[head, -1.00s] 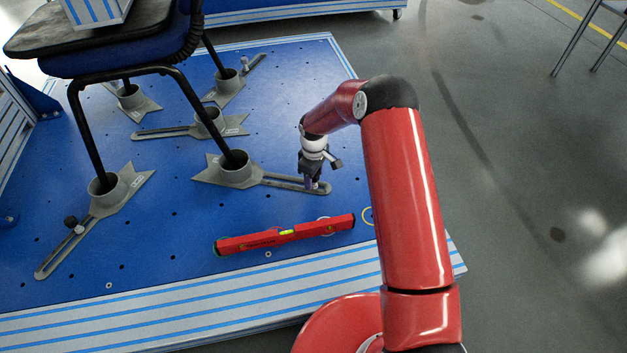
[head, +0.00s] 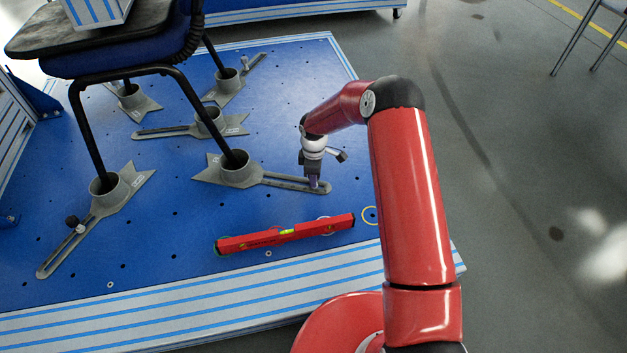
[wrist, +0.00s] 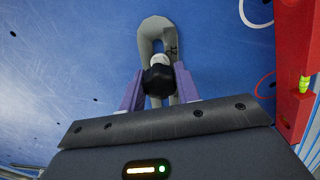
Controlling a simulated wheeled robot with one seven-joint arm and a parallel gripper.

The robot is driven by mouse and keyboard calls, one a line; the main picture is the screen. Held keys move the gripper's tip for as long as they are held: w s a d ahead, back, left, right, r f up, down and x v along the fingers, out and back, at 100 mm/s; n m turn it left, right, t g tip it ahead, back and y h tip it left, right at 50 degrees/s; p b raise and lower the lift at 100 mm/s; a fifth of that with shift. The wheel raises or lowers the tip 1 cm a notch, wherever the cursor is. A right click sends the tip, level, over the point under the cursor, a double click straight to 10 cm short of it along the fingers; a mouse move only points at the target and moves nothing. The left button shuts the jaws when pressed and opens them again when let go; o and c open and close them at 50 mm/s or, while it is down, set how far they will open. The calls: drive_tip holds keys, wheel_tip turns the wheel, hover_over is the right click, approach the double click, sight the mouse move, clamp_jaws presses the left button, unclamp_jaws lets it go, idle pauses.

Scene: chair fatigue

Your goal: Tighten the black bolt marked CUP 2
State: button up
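The black bolt (wrist: 158,78) has a dark faceted head with a white part beyond it. It sits at the end of the slotted grey arm (wrist: 146,32) of a cup foot. In the head view this foot (head: 237,172) holds the chair's front right leg, and my gripper (head: 315,183) points down at the slot's right end, hiding the bolt. In the wrist view the purple fingers of my gripper (wrist: 159,84) flank the bolt head with no clear gap, so they look closed on it. A small dark mark beside the slot is too small to read.
A red spirit level (head: 285,234) lies on the blue platform (head: 160,250) in front of the foot. Another foot (head: 106,196) with its own black bolt (head: 72,221) is at left. The chair (head: 180,85) stands above several such feet.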

drive_tip(key=c, duration=0.5)
drive_tip(key=shift+o, duration=0.2)
drive_tip(key=m+b, duration=0.1)
drive_tip(key=m, duration=0.1)
drive_tip(key=shift+f+m, duration=0.1)
drive_tip(key=shift+m, duration=1)
drive_tip(key=m, duration=0.4)
drive_tip(key=o, duration=1)
